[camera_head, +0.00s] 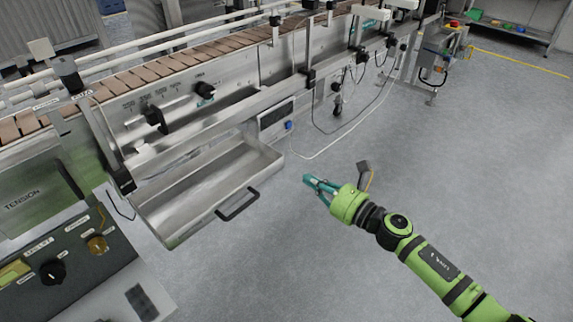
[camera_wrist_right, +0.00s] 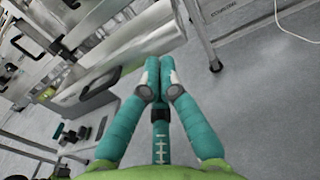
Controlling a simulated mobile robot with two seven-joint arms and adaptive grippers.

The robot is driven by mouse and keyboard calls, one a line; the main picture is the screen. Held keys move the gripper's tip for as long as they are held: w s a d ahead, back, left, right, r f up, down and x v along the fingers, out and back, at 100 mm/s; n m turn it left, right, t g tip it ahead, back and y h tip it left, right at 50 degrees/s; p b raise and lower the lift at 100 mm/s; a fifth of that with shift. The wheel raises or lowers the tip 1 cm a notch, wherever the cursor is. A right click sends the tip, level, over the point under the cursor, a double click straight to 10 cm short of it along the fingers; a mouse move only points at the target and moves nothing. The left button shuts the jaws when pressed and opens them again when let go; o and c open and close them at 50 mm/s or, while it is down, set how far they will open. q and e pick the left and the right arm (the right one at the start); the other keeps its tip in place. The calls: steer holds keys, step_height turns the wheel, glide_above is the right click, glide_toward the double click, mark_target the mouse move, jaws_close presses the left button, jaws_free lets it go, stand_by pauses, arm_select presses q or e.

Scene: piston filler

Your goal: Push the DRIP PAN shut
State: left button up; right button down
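The drip pan (camera_head: 182,212) is a long, shallow metal tray pulled out from the front of the filler machine, below the conveyor. Its black bar handle (camera_head: 237,205) is on the front wall. My right gripper (camera_head: 310,183) has teal fingers. In the head view it is to the right of the pan and handle, apart from both, over the grey floor. In the right wrist view its fingertips (camera_wrist_right: 158,76) are together with nothing visible between them. My left gripper is not in view.
A control panel (camera_head: 70,265) with knobs stands at lower left, close to the pan. The conveyor (camera_head: 150,78) runs along the back. Loose cables (camera_head: 345,130) hang and trail behind my right gripper. The floor (camera_head: 480,180) on the right is clear.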

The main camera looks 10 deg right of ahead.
mark_target(278, 160)
steer(key=x, duration=0.7)
steer(key=shift+w+a, duration=0.2)
steer(key=shift+w, duration=0.1)
steer(key=shift+w+a, duration=0.3)
steer(key=shift+w, duration=0.1)
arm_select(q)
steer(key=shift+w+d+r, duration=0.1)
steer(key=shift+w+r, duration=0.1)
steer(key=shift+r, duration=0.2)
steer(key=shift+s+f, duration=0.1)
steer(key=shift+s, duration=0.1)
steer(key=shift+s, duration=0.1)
